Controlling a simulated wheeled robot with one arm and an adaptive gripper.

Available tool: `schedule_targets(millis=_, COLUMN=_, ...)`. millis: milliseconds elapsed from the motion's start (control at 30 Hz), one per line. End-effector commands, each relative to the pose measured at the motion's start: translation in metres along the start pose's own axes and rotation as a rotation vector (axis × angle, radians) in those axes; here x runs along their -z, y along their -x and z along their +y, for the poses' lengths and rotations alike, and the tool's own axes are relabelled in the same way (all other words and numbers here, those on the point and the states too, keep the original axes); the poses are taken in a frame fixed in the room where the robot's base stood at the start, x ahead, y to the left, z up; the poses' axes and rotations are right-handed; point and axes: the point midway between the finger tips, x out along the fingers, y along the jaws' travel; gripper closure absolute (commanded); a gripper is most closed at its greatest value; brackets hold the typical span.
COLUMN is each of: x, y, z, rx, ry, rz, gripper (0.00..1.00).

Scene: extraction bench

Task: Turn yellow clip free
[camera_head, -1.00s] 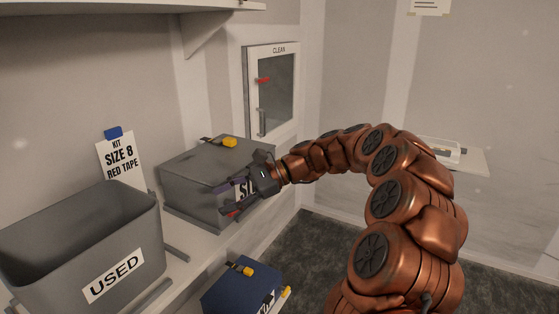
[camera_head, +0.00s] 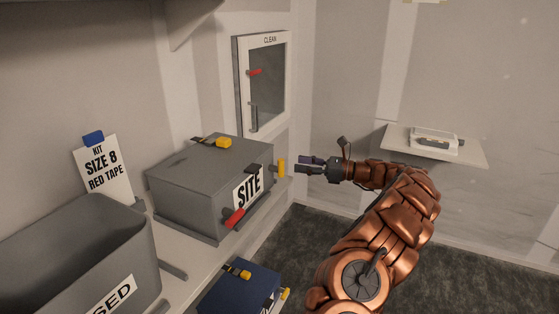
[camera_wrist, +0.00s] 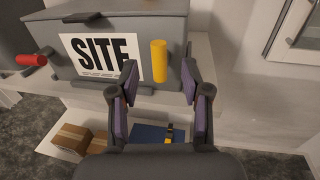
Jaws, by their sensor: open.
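A yellow clip (camera_head: 281,168) stands upright at the right end of the front of the grey SITE box (camera_head: 190,195). In the wrist view the yellow clip (camera_wrist: 159,61) is a vertical handle just right of the SITE label. My gripper (camera_head: 303,165) is open, to the right of the clip and apart from it in the head view. In the wrist view the two fingers (camera_wrist: 160,85) point at the box with the clip between and beyond them. A red clip (camera_head: 234,216) sits at the front's left end, and it also shows in the wrist view (camera_wrist: 31,60).
A blue box (camera_head: 238,287) with yellow clips lies below. A grey USED bin (camera_head: 95,245) and kit card (camera_head: 102,162) are at left. A CLEAN cabinet (camera_head: 262,85) is behind; a wall shelf (camera_head: 470,152) is at right. Cardboard boxes (camera_wrist: 72,139) sit below.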

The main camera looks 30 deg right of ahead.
Motion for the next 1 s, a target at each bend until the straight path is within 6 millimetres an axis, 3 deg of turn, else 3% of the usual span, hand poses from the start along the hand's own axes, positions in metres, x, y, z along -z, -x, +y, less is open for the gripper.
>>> schedule_targets(millis=500, x=-0.002, y=-0.066, z=0.001, rx=-0.005, ry=0.002, rz=0.001, gripper=0.53)
schedule_targets(millis=833, x=-0.001, y=-0.072, z=0.001, rx=-0.001, ry=0.002, rz=0.001, gripper=0.53)
schedule_targets(millis=1000, x=0.000, y=-0.072, z=0.001, rx=-0.001, ry=0.002, rz=0.001, gripper=0.68)
